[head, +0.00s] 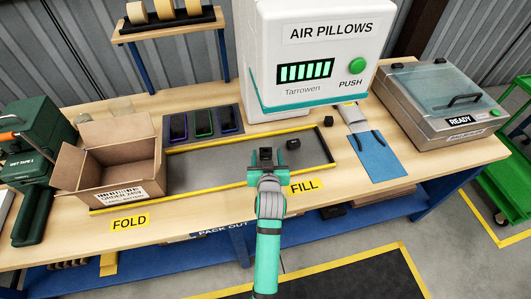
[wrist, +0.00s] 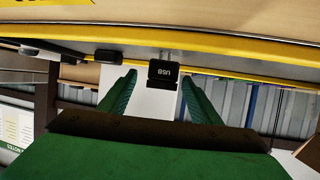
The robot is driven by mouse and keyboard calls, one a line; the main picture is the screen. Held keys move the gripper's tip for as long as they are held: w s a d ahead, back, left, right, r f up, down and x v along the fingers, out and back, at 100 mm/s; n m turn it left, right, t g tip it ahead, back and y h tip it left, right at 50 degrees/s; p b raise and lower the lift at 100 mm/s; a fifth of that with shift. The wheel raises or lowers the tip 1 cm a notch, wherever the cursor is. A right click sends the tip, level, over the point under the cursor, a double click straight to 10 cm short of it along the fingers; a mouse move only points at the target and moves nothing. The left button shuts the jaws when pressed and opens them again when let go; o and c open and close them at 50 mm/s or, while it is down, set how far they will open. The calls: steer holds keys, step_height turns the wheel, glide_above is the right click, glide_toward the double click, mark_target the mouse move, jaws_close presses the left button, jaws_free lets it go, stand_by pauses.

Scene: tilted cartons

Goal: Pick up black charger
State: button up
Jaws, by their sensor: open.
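A small black charger (head: 266,153) rests on the grey yellow-edged mat, just beyond the fingertips of my gripper (head: 266,168) in the head view. In the wrist view the charger (wrist: 161,72) carries upside-down "USB" lettering and shows two prongs. It appears between the two green fingers of my gripper (wrist: 159,80), with a gap on each side. The gripper is open and holds nothing. A second black block (head: 293,143) lies to the right on the mat; it also shows in the wrist view (wrist: 104,57).
A third small black item (head: 328,121) lies at the mat's far right. An open carton (head: 112,165) stands left, and a tray of phones (head: 204,123) lies behind the mat. The air pillow machine (head: 310,60) stands behind. The grey mat (head: 210,170) has bare room left of my gripper.

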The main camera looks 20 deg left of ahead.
steer(key=shift+x, duration=3.2)
steer(key=shift+s+a, duration=0.15)
steer(key=c, duration=1.1)
